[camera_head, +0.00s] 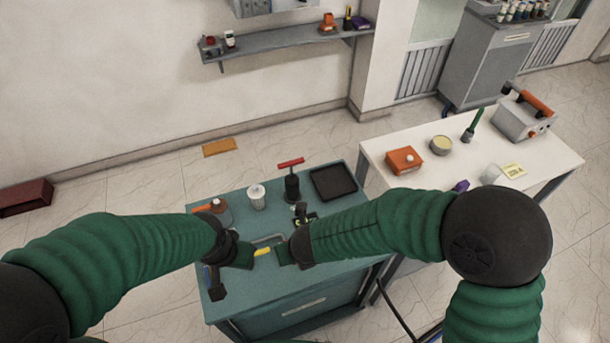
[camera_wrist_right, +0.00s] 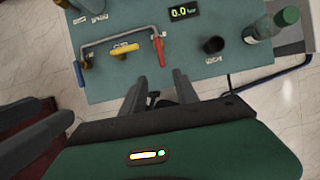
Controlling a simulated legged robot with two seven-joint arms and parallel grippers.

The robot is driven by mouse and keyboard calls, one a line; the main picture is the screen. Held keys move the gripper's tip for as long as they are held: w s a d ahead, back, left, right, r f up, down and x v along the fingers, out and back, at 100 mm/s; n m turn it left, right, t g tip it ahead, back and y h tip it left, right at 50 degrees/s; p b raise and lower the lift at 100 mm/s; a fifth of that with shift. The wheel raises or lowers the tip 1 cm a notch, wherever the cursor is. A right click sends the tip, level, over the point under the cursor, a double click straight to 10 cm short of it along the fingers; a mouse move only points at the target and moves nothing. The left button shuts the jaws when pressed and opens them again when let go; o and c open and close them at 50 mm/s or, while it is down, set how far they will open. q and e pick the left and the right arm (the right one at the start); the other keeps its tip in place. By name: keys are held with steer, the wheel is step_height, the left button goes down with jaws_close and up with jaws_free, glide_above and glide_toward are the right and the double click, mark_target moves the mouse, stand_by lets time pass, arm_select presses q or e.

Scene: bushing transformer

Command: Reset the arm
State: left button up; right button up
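My left gripper (camera_head: 248,256) and right gripper (camera_head: 282,254) are close together, low over the front of the teal table (camera_head: 325,253). In the right wrist view, my right gripper (camera_wrist_right: 160,82) has its two dark fingers apart with nothing between them. Two dark fingers of my left gripper (camera_wrist_right: 62,110) show apart at the left edge of that view, with nothing seen in them. A grey bent pipe (camera_wrist_right: 110,36) with a yellow handle (camera_wrist_right: 124,50) and a red handle (camera_wrist_right: 161,50) lies beyond the right fingertips, apart from them.
The table holds a white cup (camera_head: 256,197), a red-handled black device (camera_head: 291,182), a black tray (camera_head: 333,182) and a small display (camera_wrist_right: 180,13). A white table (camera_head: 470,175) on the right bears an orange box (camera_head: 404,161). A shelf (camera_head: 285,42) hangs behind.

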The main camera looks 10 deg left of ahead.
steer(key=w+d+f+n+t+b, duration=0.1)
steer(key=w+d+n+b, duration=0.15)
steer(key=d+n, duration=0.4)
steer(key=w+d+n+b, duration=0.1)
steer(key=d+n+b, duration=0.3)
steer(key=n, duration=0.5)
steer(key=s+d+f+n+g+h+b, duration=0.1)
steer(key=s+d+n+b, duration=0.1)
steer(key=s+d+n, duration=0.3)
steer(key=s+d+f+n+g+h+b, duration=0.1)
steer(key=s+d+n, duration=0.4)
steer(key=d+n, duration=0.5)
steer(key=shift+s+d+f+b, duration=0.35)
steer(key=shift+s+d+f, duration=0.05)
steer(key=shift+d+f, duration=0.45)
